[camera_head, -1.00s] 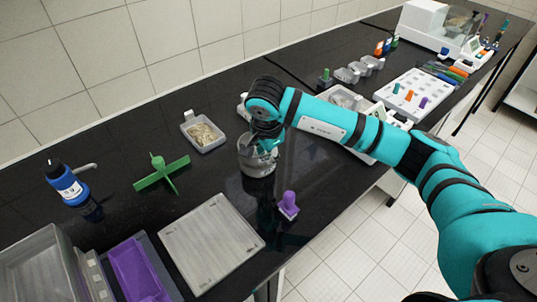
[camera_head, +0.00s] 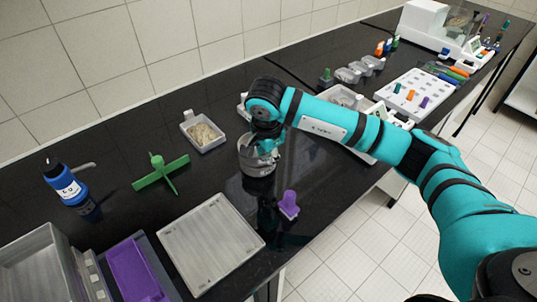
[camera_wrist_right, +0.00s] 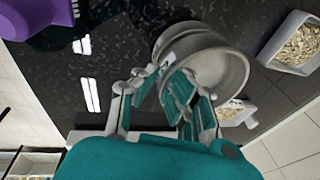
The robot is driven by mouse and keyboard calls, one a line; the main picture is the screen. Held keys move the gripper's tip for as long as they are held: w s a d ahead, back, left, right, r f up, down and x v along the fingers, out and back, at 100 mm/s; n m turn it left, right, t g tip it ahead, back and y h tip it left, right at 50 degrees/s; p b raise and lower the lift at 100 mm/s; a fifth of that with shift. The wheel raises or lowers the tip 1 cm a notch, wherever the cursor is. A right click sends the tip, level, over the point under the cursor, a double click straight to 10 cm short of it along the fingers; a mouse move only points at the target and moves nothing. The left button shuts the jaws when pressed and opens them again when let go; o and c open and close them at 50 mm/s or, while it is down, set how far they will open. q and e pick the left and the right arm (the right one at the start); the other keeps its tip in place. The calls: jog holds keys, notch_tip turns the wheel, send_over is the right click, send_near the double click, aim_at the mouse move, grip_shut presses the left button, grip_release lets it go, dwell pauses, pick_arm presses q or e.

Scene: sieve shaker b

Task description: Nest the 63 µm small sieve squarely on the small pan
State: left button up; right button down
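A round grey metal sieve body (camera_head: 257,160) stands upright on the black bench, under my right gripper (camera_head: 266,142). In the right wrist view the round vessel (camera_wrist_right: 218,72) shows a pale rim and a wide wall. My right gripper (camera_wrist_right: 168,78) has its teal finger pads apart at the near rim, with dark bench showing between them; one pad overlaps the vessel. Whether the pads touch the wall is hard to see. I cannot tell a separate pan from the sieve, as the gripper and wall hide the seam. My left gripper is not in view.
A tray of grains (camera_head: 203,134) stands behind on the left, with a green cross-shaped piece (camera_head: 161,173) nearer. A purple-topped block (camera_head: 289,205) is close in front, near the bench edge. A flat grey plate (camera_head: 210,243) lies front left. A blue bottle (camera_head: 66,184) stands further left.

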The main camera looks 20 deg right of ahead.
jog(key=shift+f, duration=0.15)
jog(key=shift+f+b, duration=0.1)
jog(key=shift+b, duration=0.4)
jog(key=c, duration=1.4)
grip_release()
jog(key=w+p+v, duration=0.1)
jog(key=p+v, duration=0.2)
jog(key=v, duration=0.4)
jog(key=shift+w+d, duration=0.2)
jog(key=shift+d, duration=0.1)
